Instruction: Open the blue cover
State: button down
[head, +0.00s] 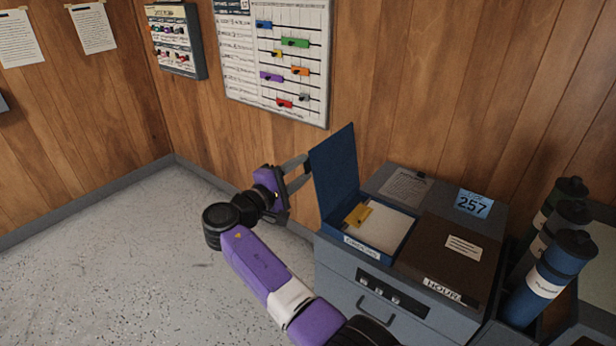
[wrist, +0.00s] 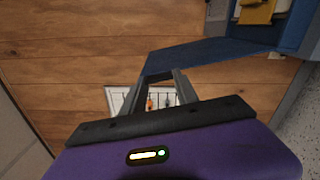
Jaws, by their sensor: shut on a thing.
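The blue cover (head: 335,172) stands raised, nearly upright, at the left side of its shallow blue box (head: 404,247). My gripper (head: 308,166) comes from the left and is shut on the cover's edge. In the wrist view, my fingertips (wrist: 160,76) meet the edge of the cover (wrist: 205,51). Inside the open box lie white paper and a yellow clip (head: 358,215), which also shows in the wrist view (wrist: 256,11). The exact contact at the fingertips is partly hidden.
The box sits on a grey cabinet (head: 345,285) beside a closed brown cover (head: 445,262) labelled "HOUR". A wood-panelled wall (head: 420,90) with a chart board (head: 275,55) is behind. The floor (head: 110,270) at left is clear.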

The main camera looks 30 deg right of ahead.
jog(key=shift+w+a, duration=0.2)
jog(key=shift+w, duration=0.05)
jog(key=c, duration=0.9)
grip_release()
jog(key=shift+f, duration=0.1)
jog(key=b+v, duration=0.1)
jog(key=v, duration=0.6)
jog(key=shift+s+a, duration=0.1)
jog(key=shift+a, duration=0.2)
